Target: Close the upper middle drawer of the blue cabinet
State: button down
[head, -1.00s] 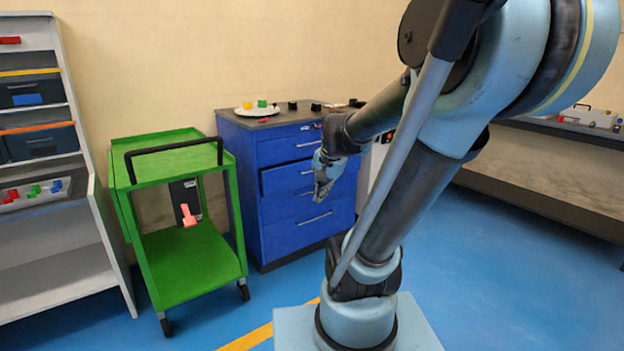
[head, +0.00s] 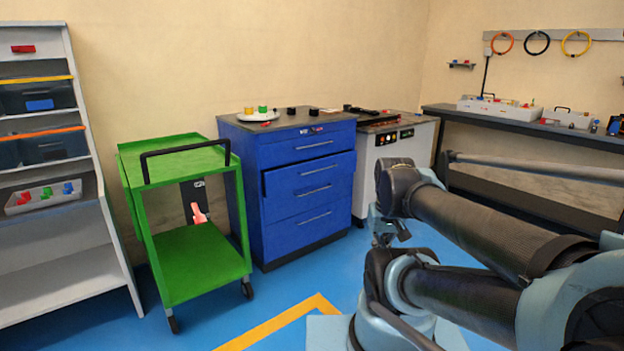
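The blue cabinet (head: 258,215) stands against the wall with a dark top. Its upper middle drawer (head: 308,187) sticks out a little past the other fronts, with a dark gap showing at its left edge. The top drawer (head: 300,148) and the drawers below look flush. My gripper (head: 380,241) hangs from the folded arm, to the right of the cabinet in the picture and apart from the drawer. It is small and partly hidden by the arm, so I cannot tell its finger opening.
A green cart (head: 190,262) stands close left of the cabinet, and a grey shelf (head: 55,235) is farther left. A white machine (head: 372,163) adjoins the cabinet's right side. A white plate (head: 258,116) sits on the cabinet. Blue floor before the drawers is clear.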

aim_at(290, 178)
jog(key=z, duration=0.4)
jog(key=k, duration=0.9)
jog(key=u, duration=0.05)
jog(key=i, duration=0.6)
jog(key=u, duration=0.6)
jog(key=i, duration=1.05)
jog(key=z, duration=0.25)
